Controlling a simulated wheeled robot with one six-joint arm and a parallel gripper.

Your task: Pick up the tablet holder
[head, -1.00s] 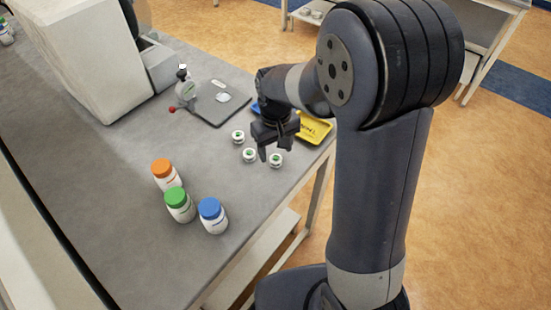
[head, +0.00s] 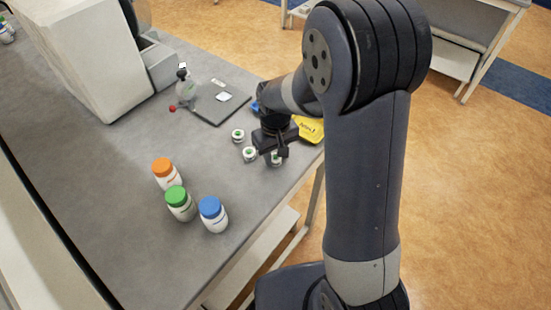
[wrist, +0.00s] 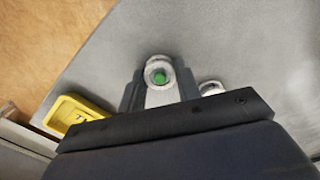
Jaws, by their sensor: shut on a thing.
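The tablet holder is a small white round cup with a green tablet in it. In the head view this holder (head: 277,161) is at the table's right edge, partly hidden by my gripper (head: 274,152). In the wrist view the holder (wrist: 158,72) sits between the two dark fingers of my gripper (wrist: 160,90), which is shut on it. Two similar holders stand close by on the left, one near (head: 249,154) and one farther back (head: 238,135). I cannot tell whether the held one touches the table.
A yellow tray (head: 311,129) lies behind my gripper. Orange-capped (head: 166,174), green-capped (head: 181,204) and blue-capped (head: 213,215) bottles stand at the front. A grey scale (head: 218,103) and a white machine (head: 85,55) are farther back. The table's middle is clear.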

